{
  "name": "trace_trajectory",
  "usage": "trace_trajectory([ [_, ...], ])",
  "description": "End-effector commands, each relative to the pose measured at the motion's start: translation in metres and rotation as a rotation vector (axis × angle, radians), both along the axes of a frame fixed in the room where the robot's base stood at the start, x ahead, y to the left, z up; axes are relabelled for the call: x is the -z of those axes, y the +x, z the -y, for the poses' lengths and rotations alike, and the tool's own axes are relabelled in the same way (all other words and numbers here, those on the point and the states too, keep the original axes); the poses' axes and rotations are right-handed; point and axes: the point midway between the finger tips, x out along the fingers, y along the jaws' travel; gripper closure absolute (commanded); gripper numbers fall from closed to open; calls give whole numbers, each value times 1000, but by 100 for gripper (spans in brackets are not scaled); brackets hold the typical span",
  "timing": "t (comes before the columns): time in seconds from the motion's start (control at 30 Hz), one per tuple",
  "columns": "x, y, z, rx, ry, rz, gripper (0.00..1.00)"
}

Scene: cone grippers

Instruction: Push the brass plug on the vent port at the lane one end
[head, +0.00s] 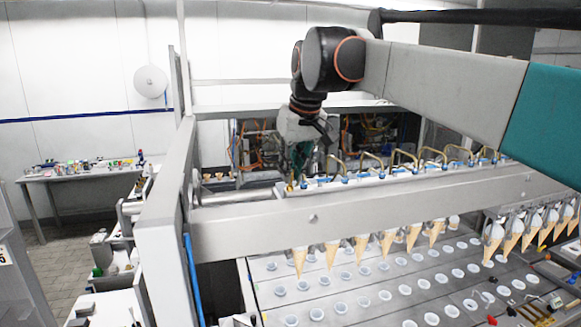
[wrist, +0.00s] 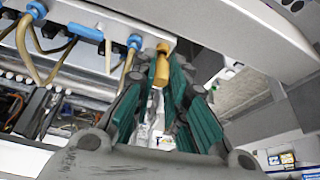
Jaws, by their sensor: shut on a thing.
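The brass plug (wrist: 162,68) is a small golden cylinder at the end of the pale bar (wrist: 105,18) in the wrist view. My gripper (wrist: 160,82) has its teal-padded fingers on either side of the plug and is shut on it. The plug's upper end meets a dark fitting at the bar, taken to be the vent port (wrist: 162,47); how deep it sits I cannot tell. In the head view my gripper (head: 302,160) reaches down at the left end of the row of blue fittings and brass tubes. The plug is not clear there.
Curved brass tubes (head: 405,155) with blue fittings run along the bar to the right. A wide steel beam (head: 300,222) crosses in front, with cones (head: 361,247) hanging below it. Cables and hoses (head: 257,150) fill the cabinet behind. A cluttered side table (head: 85,172) stands far left.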

Motion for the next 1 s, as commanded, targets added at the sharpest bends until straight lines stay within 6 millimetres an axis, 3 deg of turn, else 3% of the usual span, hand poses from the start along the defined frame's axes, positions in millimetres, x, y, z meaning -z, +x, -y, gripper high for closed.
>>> trace_trajectory([
  [1.0, 11, 0, 0, 0, 0, 0, 99],
])
